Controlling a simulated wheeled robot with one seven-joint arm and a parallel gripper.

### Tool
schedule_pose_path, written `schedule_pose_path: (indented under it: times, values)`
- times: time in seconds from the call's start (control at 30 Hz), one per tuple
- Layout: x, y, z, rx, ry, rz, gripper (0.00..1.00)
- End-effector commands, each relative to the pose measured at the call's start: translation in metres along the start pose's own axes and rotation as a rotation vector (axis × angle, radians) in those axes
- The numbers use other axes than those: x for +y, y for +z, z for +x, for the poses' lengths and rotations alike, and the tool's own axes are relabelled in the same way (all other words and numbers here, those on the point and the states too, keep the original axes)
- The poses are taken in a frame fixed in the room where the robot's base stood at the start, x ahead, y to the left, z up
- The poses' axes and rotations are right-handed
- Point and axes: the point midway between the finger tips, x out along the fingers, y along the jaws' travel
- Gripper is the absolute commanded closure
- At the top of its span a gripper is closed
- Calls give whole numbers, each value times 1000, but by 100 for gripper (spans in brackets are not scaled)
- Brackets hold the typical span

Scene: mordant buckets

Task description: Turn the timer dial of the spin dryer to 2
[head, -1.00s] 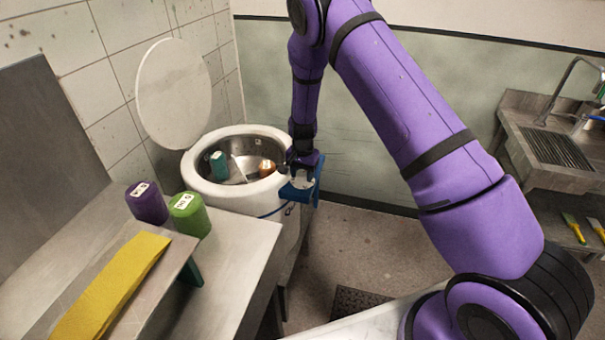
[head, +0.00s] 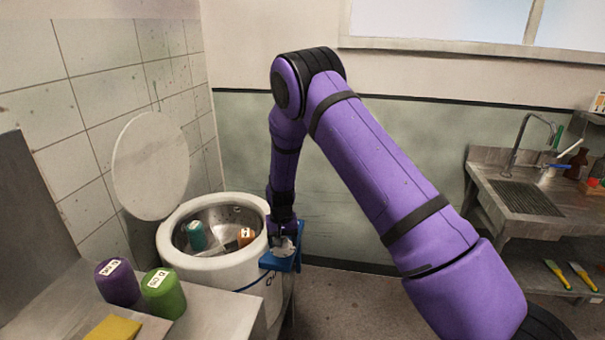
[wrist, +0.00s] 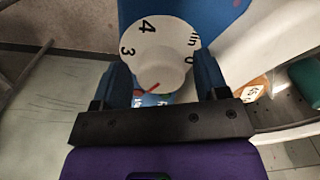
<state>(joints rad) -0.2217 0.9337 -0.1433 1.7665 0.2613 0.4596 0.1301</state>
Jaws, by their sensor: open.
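The spin dryer (head: 212,268) is a white drum with its lid (head: 150,165) raised. A blue panel (head: 275,262) on its right side carries the white timer dial (head: 287,249). In the wrist view the dial (wrist: 162,62) shows 4, 3, "min" and 0, with a red line near its lower edge beside my gripper. I cannot read a 2; my gripper's body covers the area below. My gripper (head: 281,238) is at the panel, pointing down. In the wrist view its open fingers (wrist: 162,68) straddle the dial's centre knob; I cannot tell whether they touch it.
A teal container (head: 197,237) and an orange one (head: 246,236) lie inside the drum. Purple (head: 117,284) and green (head: 163,296) containers stand on the metal bench at lower left. A metal sink (head: 535,200) is at right. Floor between is clear.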

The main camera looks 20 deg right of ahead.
Motion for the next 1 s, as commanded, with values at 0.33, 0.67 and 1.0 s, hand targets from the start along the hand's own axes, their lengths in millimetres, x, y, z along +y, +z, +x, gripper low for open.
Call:
schedule_pose_path:
  times: [0.33,0.67,1.0]
  values:
    - [0,0,0,0,-1,-427,29]
    - [0,0,0,0,-1,-816,29]
    - [0,0,0,0,-1,-1195,29]
